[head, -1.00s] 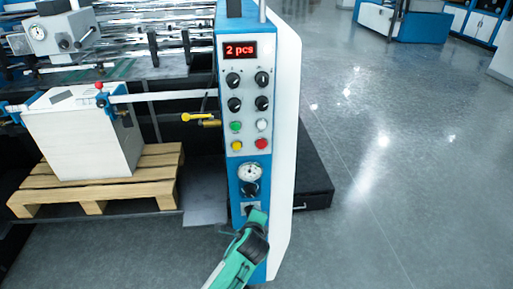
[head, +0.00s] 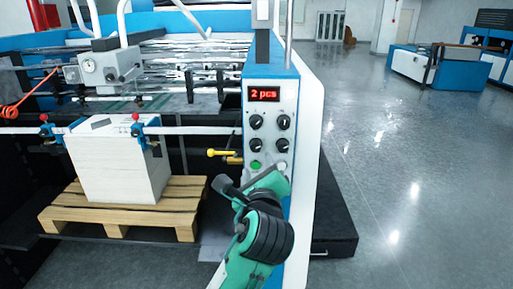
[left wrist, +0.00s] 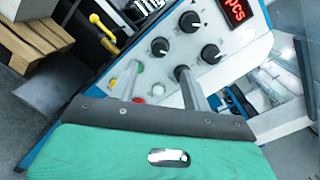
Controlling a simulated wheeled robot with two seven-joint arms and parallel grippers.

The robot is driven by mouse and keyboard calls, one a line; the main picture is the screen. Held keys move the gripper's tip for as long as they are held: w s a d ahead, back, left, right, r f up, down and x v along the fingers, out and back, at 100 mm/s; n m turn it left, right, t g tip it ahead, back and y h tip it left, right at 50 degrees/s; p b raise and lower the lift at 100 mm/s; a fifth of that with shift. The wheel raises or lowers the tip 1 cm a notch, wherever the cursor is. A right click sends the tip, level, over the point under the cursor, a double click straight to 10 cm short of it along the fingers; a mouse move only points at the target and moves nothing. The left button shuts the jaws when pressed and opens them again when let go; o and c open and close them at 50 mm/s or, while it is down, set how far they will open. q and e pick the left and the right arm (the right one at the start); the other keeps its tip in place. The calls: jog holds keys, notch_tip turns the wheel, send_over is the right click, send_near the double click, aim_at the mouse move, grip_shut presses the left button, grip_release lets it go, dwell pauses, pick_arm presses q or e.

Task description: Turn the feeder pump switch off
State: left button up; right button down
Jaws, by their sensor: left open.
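The blue and white control panel (head: 270,107) stands at the middle of the head view, with black knobs (head: 256,121) and a green button (head: 255,165). No label is readable, so I cannot tell which control is the feeder pump switch. My left gripper (head: 248,184) is in front of the panel's lower half and hides the dial and small plate there. In the left wrist view its two fingers (left wrist: 158,72) are apart with nothing between them, pointing towards the panel face. A red button (left wrist: 158,90) shows between them. My right gripper is in neither view.
A red "2 pcs" display (head: 264,94) sits atop the panel. A yellow lever (head: 222,153) sticks out left of the panel. A white paper stack (head: 115,170) stands on a wooden pallet (head: 120,215) at left. Open grey floor (head: 420,190) lies to the right.

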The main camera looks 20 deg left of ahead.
aim_at(256, 148)
pick_arm(q)
jog(key=p+x, duration=0.2)
jog(key=x, duration=0.6)
jog(key=shift+w+a, duration=0.15)
jog(key=shift+w, duration=0.25)
jog(key=shift+f, duration=0.1)
jog(key=c, duration=1)
